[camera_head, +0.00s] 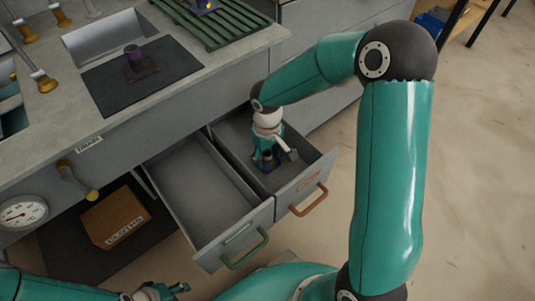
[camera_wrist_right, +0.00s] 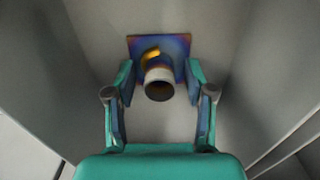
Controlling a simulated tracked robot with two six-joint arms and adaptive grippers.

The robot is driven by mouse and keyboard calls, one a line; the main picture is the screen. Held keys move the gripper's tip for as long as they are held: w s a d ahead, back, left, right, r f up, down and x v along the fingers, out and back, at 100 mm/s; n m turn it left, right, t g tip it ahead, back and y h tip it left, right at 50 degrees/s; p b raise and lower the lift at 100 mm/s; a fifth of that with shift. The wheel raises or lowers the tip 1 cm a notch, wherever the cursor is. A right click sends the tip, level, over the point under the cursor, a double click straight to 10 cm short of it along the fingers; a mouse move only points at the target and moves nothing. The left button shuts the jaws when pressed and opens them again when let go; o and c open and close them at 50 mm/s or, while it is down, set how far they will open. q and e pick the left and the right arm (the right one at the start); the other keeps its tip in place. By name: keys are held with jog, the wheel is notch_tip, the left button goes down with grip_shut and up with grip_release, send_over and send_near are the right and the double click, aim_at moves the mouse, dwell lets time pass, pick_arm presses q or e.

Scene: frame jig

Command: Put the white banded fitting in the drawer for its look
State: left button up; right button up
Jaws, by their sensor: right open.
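A fitting with a square blue-purple base (camera_wrist_right: 178,50), a pale rim and a yellow patch stands on the drawer floor in the right wrist view. My right gripper (camera_wrist_right: 160,85) is open, with one finger on each side of it; I cannot tell whether they touch it. In the head view, that gripper (camera_head: 267,158) reaches down into the right open drawer (camera_head: 312,178), the one with the copper handle, and mostly hides the fitting. The left open drawer (camera_head: 190,185), with a green handle, looks empty. My left gripper (camera_head: 172,290) is low at the bottom edge, its jaws unclear.
A dark purple fitting (camera_head: 134,57) stands on a black mat (camera_head: 110,88) on the counter. A green slatted rack (camera_head: 225,28) behind holds a yellow-and-blue item. A brown box (camera_head: 115,217) and a gauge (camera_head: 22,212) are at left. The drawer walls close in around my right gripper.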

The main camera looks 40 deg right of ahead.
aim_at(267, 153)
notch_tip(267, 153, up, 12)
jog(key=p, duration=0.3)
jog(key=shift+p, duration=0.4)
jog(key=shift+r, duration=0.15)
